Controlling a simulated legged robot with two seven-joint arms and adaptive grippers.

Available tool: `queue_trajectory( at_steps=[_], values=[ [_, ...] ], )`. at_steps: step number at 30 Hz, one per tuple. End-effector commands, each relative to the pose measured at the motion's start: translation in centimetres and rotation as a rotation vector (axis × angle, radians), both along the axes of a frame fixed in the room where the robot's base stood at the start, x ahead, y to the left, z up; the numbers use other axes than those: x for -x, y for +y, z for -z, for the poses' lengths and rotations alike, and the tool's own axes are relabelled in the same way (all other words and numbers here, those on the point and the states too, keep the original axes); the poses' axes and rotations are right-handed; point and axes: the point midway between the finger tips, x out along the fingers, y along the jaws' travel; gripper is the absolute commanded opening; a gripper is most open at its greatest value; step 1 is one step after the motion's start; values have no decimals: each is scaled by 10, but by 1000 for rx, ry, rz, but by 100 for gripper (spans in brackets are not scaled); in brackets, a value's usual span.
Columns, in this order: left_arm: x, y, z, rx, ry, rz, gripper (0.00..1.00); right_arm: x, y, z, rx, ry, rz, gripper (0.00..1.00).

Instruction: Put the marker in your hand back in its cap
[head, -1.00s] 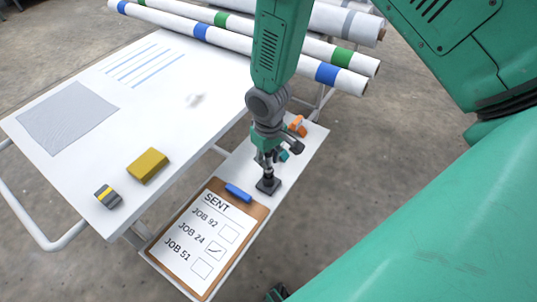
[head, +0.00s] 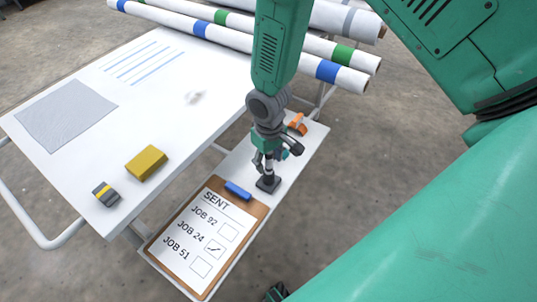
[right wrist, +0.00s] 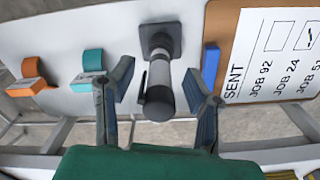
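My right gripper (right wrist: 160,72) is open, with one finger on each side of the marker and a gap to both. In the head view, the right gripper (head: 271,162) is just above the square black holder (head: 268,184) and hides most of the marker. My left gripper is not in view.
A clipboard (head: 180,260) with a job list and a blue clip (head: 238,191) lies beside the holder. Orange (right wrist: 31,76) and teal (right wrist: 92,68) tape dispensers stand on its other side. A yellow block (head: 147,163) is on the white table (head: 110,130).

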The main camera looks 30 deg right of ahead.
Motion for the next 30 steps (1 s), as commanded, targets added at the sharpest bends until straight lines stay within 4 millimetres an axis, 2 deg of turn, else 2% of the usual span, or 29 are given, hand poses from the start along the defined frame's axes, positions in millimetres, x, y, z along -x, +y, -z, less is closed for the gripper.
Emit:
queue_trajectory(
  at_steps=[5,8,21,25,30],
  values=[
    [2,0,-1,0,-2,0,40,0,0,-2,0,-1,0,44],
    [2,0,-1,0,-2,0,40,-1,0,-11,0,-2,0,44],
    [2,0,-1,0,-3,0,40,-2,1,-97,-1,-3,1,44],
    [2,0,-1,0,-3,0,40,-1,1,-112,-1,-1,1,44],
    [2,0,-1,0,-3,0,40,-1,1,-119,-1,2,0,44]
  ],
)
